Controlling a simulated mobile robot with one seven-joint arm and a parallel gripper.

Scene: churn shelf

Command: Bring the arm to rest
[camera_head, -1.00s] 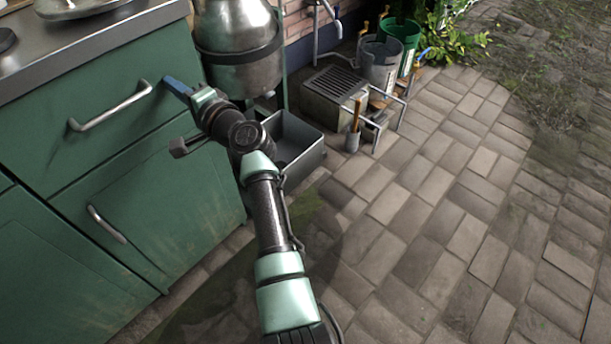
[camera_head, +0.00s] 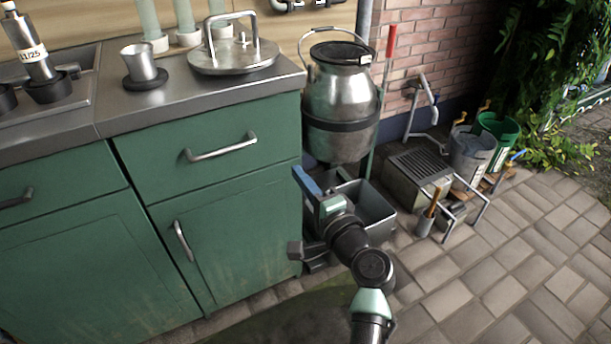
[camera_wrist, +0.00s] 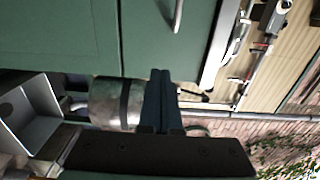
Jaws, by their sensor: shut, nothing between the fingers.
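My gripper (camera_head: 298,172) is at the end of my arm in the head view, by the right front corner of the green cabinet (camera_head: 225,225). Its blue fingers are together, with nothing between them. In the wrist view the dark fingers (camera_wrist: 160,76) show side by side and shut, in front of the green cabinet front (camera_wrist: 65,35) and the metal churn (camera_wrist: 103,102). Whether the gripper touches the cabinet cannot be told. The lower part of my arm runs out of the bottom of the head view.
The lidded churn (camera_head: 339,105) stands right of the cabinet, above a grey tub (camera_head: 377,212) partly hidden by my arm. A grated metal box (camera_head: 409,192) and buckets (camera_head: 471,158) stand farther right. A lid (camera_head: 234,60) and a cup (camera_head: 138,62) sit on the counter. Paving at right is clear.

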